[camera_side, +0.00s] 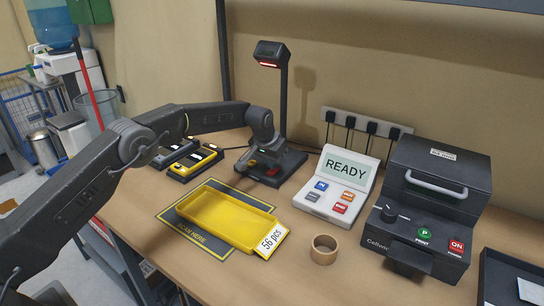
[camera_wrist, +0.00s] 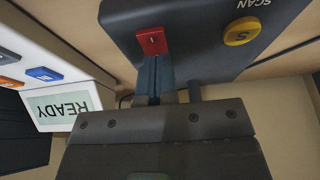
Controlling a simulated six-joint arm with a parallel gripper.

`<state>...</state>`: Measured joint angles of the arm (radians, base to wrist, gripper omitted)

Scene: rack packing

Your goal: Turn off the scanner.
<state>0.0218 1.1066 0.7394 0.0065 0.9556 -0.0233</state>
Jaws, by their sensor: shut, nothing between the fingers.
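The scanner (camera_side: 284,90) is a dark post with a scanning head above a dark base. A red light glows under its head. In the wrist view its base (camera_wrist: 195,58) carries a red rocker switch (camera_wrist: 152,41) and a round yellow button (camera_wrist: 241,31) marked S, beside the word SCAN. My gripper (camera_wrist: 154,62) is shut and empty, with its fingertips right at the near edge of the red switch. I cannot tell whether they touch it. In the side view my gripper (camera_side: 268,160) points down over the scanner base and partly hides it.
A white panel (camera_side: 325,200) reading READY stands right of the scanner. A yellow tray (camera_side: 190,214) lies on a dark mat in front. Yellow and black devices (camera_side: 195,163) lie to the left. A tape roll (camera_side: 324,250) and a dark label printer (camera_side: 435,180) are to the right.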

